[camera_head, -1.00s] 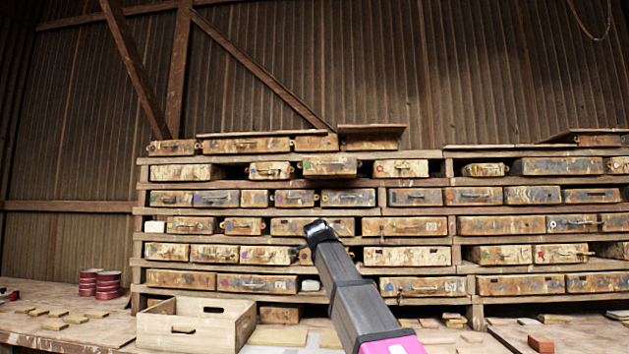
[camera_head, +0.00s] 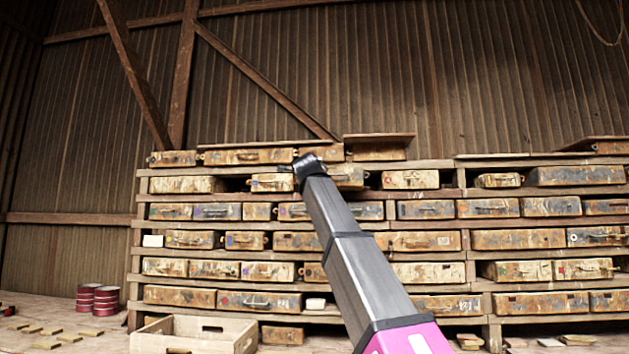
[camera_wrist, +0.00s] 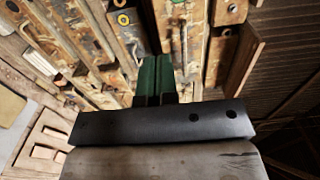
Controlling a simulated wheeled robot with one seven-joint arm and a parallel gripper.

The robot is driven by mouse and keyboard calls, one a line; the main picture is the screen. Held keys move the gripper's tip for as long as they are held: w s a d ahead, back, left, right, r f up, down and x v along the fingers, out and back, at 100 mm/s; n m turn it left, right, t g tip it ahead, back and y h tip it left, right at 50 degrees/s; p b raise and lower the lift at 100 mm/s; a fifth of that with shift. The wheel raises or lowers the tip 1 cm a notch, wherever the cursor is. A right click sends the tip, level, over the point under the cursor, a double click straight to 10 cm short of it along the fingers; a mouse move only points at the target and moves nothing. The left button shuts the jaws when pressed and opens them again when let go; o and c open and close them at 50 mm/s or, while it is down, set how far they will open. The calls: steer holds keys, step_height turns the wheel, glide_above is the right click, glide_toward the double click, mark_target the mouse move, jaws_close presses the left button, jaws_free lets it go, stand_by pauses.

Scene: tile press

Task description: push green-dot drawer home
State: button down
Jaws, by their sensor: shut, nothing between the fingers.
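The drawer taken to be the green-dot one (camera_head: 349,178) is a weathered yellow-brown box front in the upper shelf row, near the middle of the rack. My gripper (camera_head: 303,164) is up in front of its left end and hides that end, dot included. In the wrist view my green fingers (camera_wrist: 153,78) are shut and empty, pointing at the box fronts. A front with a metal handle (camera_wrist: 183,48) is right beside the fingertips. Contact cannot be made out.
Similar drawers, such as one with a handle (camera_head: 410,179), fill the rack around it. A loose board (camera_head: 378,138) lies above, jutting forward. A wooden crate (camera_head: 240,338) and red tins (camera_head: 106,300) stand on the bench below.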

steer(key=w, duration=1)
steer(key=shift+w+d, duration=0.15)
steer(key=shift+d, duration=0.05)
steer(key=w, duration=1.1)
steer(key=shift+w+d+r, duration=0.1)
steer(key=shift+w+d, duration=0.05)
steer(key=shift+w, duration=0.15)
